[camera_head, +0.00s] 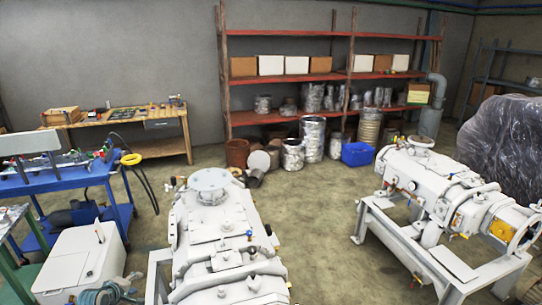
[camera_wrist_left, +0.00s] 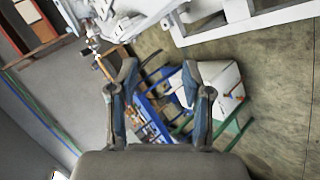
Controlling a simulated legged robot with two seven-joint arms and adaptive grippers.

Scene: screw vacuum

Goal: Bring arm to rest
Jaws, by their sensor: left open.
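My left gripper (camera_wrist_left: 160,84) shows in the left wrist view, its two fingers spread apart with nothing between them. Behind the gap I see the floor area with the blue cart (camera_wrist_left: 152,119) and a white box (camera_wrist_left: 218,88), both well beyond the fingertips. I cannot make out either gripper in the head view. A white screw vacuum pump (camera_head: 215,235) stands in front of me in the head view, and no gripper touches it there. My right gripper is in neither view.
A second pump (camera_head: 425,180) stands on a frame at the right. The blue cart (camera_head: 62,178) and the white box (camera_head: 80,262) stand at the left. A workbench (camera_head: 120,118) and red shelves (camera_head: 290,83) line the back wall. Bare floor (camera_head: 325,215) lies between the pumps.

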